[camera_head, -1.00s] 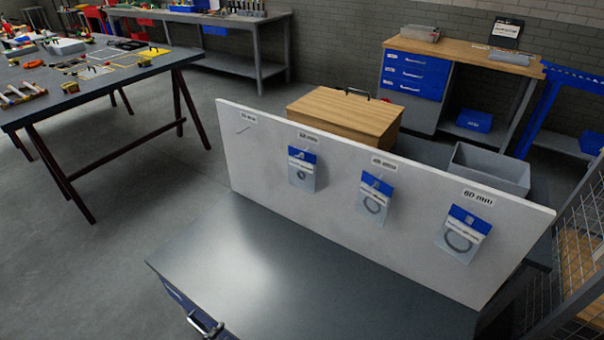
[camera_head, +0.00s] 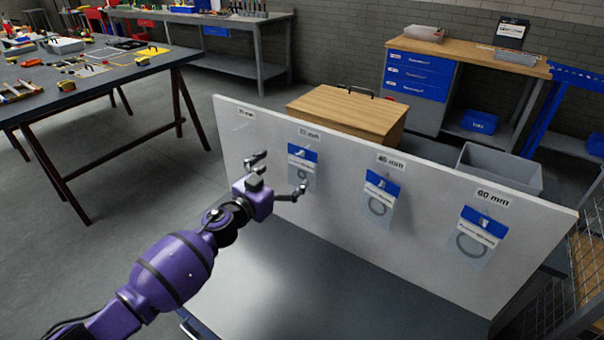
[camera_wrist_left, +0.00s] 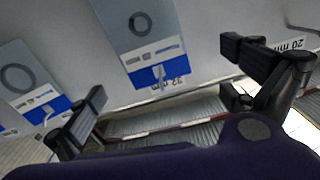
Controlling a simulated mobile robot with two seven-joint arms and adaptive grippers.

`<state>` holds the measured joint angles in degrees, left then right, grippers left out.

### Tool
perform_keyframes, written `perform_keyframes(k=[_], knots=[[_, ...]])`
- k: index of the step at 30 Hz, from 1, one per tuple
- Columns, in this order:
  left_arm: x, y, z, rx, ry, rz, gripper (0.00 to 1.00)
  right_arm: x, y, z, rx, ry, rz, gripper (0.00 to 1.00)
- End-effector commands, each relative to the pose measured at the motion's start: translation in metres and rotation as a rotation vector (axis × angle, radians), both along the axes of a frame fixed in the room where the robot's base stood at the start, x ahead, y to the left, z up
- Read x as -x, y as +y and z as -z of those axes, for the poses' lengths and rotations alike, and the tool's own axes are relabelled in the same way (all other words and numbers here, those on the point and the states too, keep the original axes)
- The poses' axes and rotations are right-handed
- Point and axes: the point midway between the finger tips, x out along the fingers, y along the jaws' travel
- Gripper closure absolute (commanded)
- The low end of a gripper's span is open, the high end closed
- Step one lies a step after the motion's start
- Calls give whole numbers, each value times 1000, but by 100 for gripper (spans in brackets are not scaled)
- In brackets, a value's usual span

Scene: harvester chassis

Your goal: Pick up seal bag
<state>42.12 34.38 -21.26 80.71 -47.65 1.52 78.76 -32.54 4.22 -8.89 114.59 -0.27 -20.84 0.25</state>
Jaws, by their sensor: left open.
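Several seal bags with blue headers hang on a white upright panel (camera_head: 345,215). The 32 mm bag (camera_head: 301,172) is nearest my left gripper (camera_head: 279,172), which is open and empty in front of the panel. One finger overlaps this bag's lower edge in the head view. In the left wrist view the 32 mm bag (camera_wrist_left: 138,30) appears upside down, above and between the spread fingers (camera_wrist_left: 175,98). I cannot tell whether they touch it. My right gripper is not in view.
The hook under the leftmost label (camera_head: 246,113) is bare. A grey metal tabletop (camera_head: 300,285) lies below the panel. A wooden-topped box (camera_head: 345,112) and a grey bin (camera_head: 500,168) stand behind it. A dark worktable (camera_head: 75,90) stands at left.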

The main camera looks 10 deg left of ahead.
Motion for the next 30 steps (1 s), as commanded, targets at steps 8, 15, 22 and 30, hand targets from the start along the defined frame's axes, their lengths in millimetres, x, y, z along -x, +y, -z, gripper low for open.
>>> perform_keyframes(k=[8,15,22,30], knots=[[-8,-10,-1,112,51,20,0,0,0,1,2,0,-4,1],[-33,-24,-1,112,51,20,0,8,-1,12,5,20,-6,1],[-62,-39,2,110,52,20,0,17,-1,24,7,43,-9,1],[-67,-41,-2,110,50,19,0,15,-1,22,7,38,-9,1]])
